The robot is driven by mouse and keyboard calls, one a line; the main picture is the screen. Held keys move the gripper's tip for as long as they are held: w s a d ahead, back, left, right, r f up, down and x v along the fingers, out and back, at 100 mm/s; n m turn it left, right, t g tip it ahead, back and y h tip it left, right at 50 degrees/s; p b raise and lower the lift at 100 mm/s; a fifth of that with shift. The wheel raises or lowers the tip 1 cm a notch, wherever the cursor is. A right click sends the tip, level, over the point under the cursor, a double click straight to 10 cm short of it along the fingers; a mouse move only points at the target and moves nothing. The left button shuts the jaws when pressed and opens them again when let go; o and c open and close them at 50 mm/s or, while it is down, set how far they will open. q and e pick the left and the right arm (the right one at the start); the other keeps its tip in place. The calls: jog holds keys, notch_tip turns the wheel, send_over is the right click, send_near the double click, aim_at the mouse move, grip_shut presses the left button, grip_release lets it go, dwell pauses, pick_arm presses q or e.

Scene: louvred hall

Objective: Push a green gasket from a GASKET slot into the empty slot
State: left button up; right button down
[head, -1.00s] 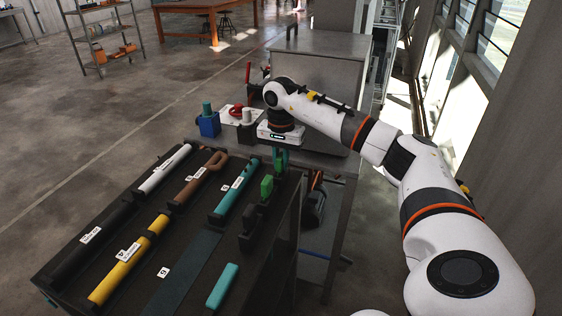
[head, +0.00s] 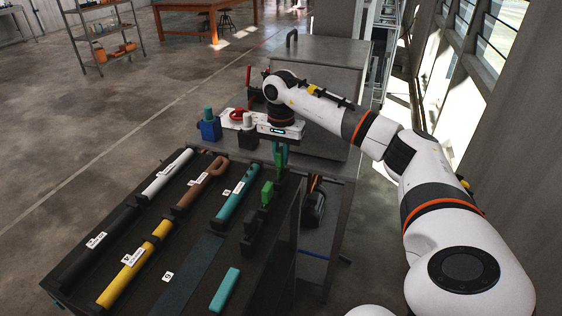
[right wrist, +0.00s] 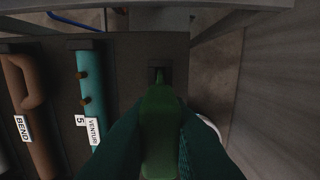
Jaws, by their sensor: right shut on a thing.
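My right gripper (head: 280,152) has teal fingers and points down at the far right corner of the dark rack (head: 290,205). It is shut on a green gasket, which in the right wrist view (right wrist: 160,130) stands between the two fingers. A small dark holder (right wrist: 158,74) shows just beyond that gasket. Another green gasket (head: 267,193) stands upright in a dark slot nearer to me. A dark slot block (head: 249,234) with no green in it stands nearer still. The GASKET labels cannot be read. My left gripper is out of view.
The rack also holds a teal venturi tube (head: 237,192), a brown bend (head: 198,182), a white tube (head: 168,172), a yellow tube (head: 135,265) and a black tube (head: 95,245). A loose teal bar (head: 225,290) lies at the near right. A blue block (head: 210,128) stands behind.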

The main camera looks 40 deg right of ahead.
notch_tip(320, 180, up, 7)
jog(key=p, duration=0.5)
jog(key=shift+f, duration=0.1)
